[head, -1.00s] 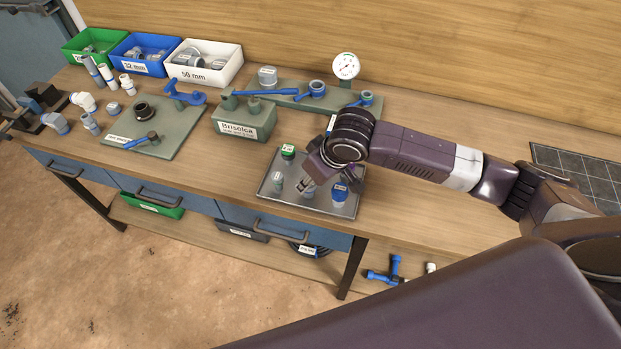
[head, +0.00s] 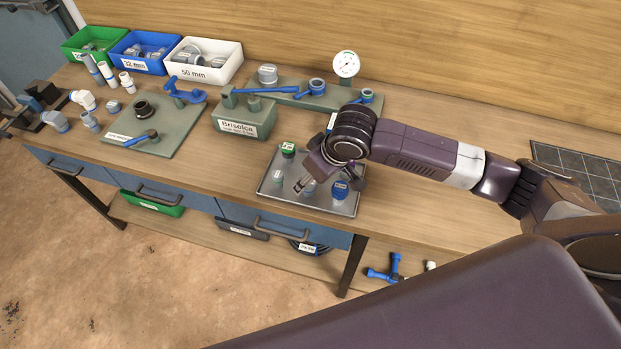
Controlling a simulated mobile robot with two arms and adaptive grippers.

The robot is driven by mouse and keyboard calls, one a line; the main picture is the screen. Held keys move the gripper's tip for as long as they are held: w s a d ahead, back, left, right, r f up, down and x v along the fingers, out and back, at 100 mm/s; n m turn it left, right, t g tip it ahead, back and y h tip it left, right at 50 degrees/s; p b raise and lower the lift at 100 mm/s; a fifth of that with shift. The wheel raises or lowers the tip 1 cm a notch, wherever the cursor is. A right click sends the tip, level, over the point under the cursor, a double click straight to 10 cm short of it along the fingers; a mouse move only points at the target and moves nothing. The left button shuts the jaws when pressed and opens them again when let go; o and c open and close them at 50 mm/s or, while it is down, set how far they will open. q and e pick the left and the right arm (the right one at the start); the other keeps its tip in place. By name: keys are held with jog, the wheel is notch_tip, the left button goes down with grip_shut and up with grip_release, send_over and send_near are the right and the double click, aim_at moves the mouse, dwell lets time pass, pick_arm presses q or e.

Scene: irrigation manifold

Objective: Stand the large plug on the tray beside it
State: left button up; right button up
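A grey metal tray (head: 330,207) lies near the front edge of the bench. Several small capped parts stand on it: a green-topped one (head: 288,150), a grey-green one (head: 278,181), a blue and grey one (head: 310,189) and a wider blue one with a white label (head: 340,193). The wider blue one looks the largest on the tray, but I cannot read which is the large plug. My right gripper (head: 329,184) points down over the tray, its fingers spread apart. The blue and grey part is close to its left finger; contact is unclear. My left gripper is out of view.
Behind the tray stand a green Brisolca block (head: 243,123) and a pipe board with a pressure gauge (head: 346,64). A green plate (head: 155,128) with a blue-handled valve lies to the left. Several bins, including a white one (head: 203,62), line the back left. The bench right of the tray is clear.

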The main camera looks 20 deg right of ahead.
jog(key=v, duration=1.1)
jog(key=shift+r+b, duration=0.2)
jog(key=shift+b, duration=0.25)
jog(key=shift+f, duration=0.1)
